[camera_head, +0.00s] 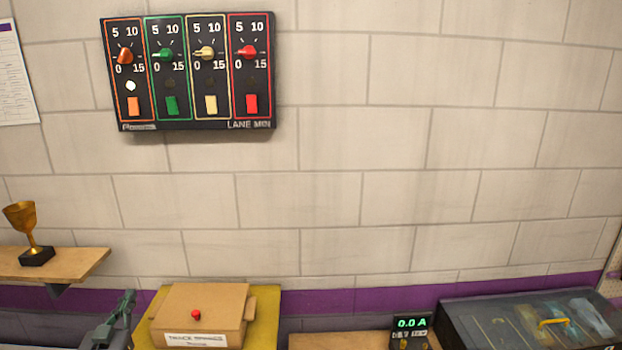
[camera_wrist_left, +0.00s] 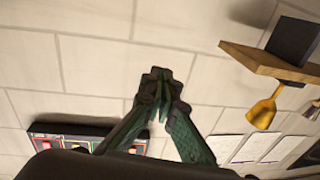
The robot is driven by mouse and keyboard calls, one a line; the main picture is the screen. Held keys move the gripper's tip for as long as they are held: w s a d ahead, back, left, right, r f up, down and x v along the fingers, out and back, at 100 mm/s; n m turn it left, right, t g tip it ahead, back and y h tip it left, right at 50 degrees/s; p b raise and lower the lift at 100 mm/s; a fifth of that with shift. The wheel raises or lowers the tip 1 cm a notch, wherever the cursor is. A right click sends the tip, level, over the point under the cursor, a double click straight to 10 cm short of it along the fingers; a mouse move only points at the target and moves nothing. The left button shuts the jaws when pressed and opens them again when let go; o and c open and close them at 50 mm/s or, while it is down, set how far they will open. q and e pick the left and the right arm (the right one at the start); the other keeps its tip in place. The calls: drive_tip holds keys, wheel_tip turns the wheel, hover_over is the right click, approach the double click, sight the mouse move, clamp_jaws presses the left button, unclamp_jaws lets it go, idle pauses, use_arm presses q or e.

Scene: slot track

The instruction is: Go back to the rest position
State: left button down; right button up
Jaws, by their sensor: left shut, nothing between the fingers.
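My left gripper (camera_head: 122,308) shows at the lower left of the head view, in front of the wall and just left of the cardboard box. In the left wrist view the gripper (camera_wrist_left: 158,76) has its dark green fingers together, with nothing between them. It is apart from everything around it. My right gripper is in neither view.
A lane timer panel (camera_head: 190,122) hangs on the block wall. A shelf (camera_head: 78,262) with a gold trophy (camera_head: 29,230) is at the left. A cardboard box (camera_head: 205,300) with a red button, a small meter (camera_head: 411,326) and a dark case (camera_head: 470,315) stand along the bottom. The wall's middle is clear.

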use_arm(q)
drive_tip(key=s+d+f+g, duration=0.1)
drive_tip(key=s+f+g, duration=0.3)
drive_tip(key=f, duration=0.6)
drive_tip(key=s+d+f+g+h, duration=0.1)
drive_tip(key=s+d+f, duration=0.1)
drive_tip(key=s+f, duration=0.65)
drive_tip(key=s+d+f+g, duration=0.1)
drive_tip(key=s+f+g, duration=0.15)
drive_tip(key=f, duration=1.05)
drive_tip(key=s+d+f+m+g+h, duration=0.1)
drive_tip(key=s+d+f+g, duration=0.3)
drive_tip(key=s+f, duration=0.6)
drive_tip(key=s+d+f+m+g+h, duration=0.1)
drive_tip(key=s+d+f+g, duration=0.35)
drive_tip(key=s, duration=0.95)
wheel_tip(320, 180, down, 34)
drive_tip(key=s+b, duration=0.2)
drive_tip(key=b, duration=0.2)
drive_tip(key=s+f+g+b, duration=0.1)
drive_tip(key=s+f+b, duration=0.1)
drive_tip(key=s+f, duration=1.6)
drive_tip(key=shift+s+d+f+m, duration=0.35)
drive_tip(key=shift+d+f+m, duration=0.05)
drive_tip(key=shift+f, duration=0.4)
